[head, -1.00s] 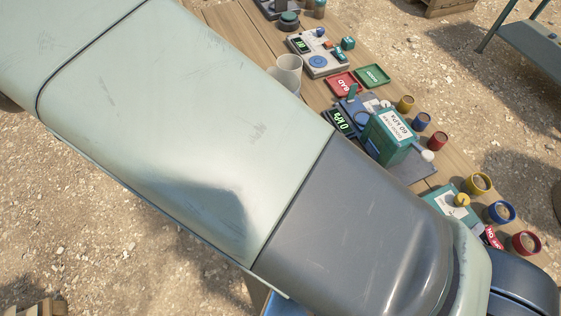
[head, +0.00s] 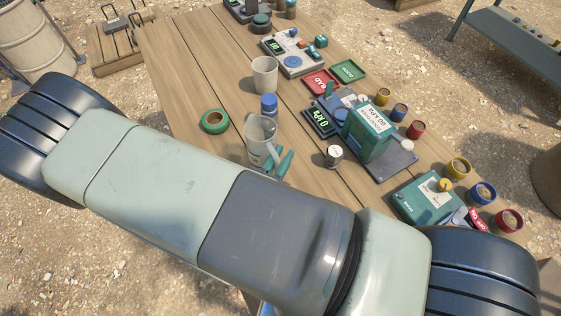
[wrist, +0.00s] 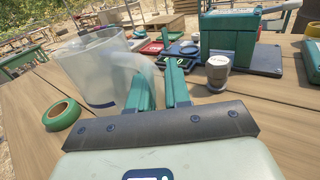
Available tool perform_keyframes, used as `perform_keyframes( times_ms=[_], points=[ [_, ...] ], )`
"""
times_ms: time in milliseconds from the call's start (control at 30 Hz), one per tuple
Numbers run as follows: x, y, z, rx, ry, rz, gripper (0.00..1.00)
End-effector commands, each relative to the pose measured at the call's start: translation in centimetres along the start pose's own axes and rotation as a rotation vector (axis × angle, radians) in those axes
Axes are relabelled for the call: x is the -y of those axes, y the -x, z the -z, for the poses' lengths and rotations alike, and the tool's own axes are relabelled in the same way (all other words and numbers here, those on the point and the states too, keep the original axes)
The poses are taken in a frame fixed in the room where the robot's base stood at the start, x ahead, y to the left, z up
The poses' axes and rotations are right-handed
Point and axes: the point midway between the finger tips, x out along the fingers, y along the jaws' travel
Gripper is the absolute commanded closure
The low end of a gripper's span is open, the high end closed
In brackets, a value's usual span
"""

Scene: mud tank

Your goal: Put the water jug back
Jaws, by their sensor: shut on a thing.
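The water jug (head: 260,140) is a translucent, pale vessel with a handle. It stands about upright at the near left part of the wooden table in the head view. In the wrist view the jug (wrist: 93,68) fills the upper left, with a dark blue band low on its side. My gripper (head: 280,163) has green fingers. In the wrist view the fingers (wrist: 160,85) are shut on the jug's handle, at the jug's right side. I cannot tell whether the jug's base touches the table.
A green tape ring (head: 214,121) lies left of the jug. Bare wood lies between tape and cup.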

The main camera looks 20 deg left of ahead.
Motion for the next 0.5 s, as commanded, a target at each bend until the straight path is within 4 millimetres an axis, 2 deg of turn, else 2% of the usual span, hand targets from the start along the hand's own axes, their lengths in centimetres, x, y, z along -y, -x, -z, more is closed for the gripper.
perform_keyframes(
  times_ms=[33,167,500],
  points=[
    [0.0,0.0,0.9,0.001,0.001,0.000,1.00],
    [0.1,0.0,2.2,0.001,0.001,0.000,1.00],
    [0.1,0.0,2.4,0.001,0.000,0.000,1.00]
  ],
)
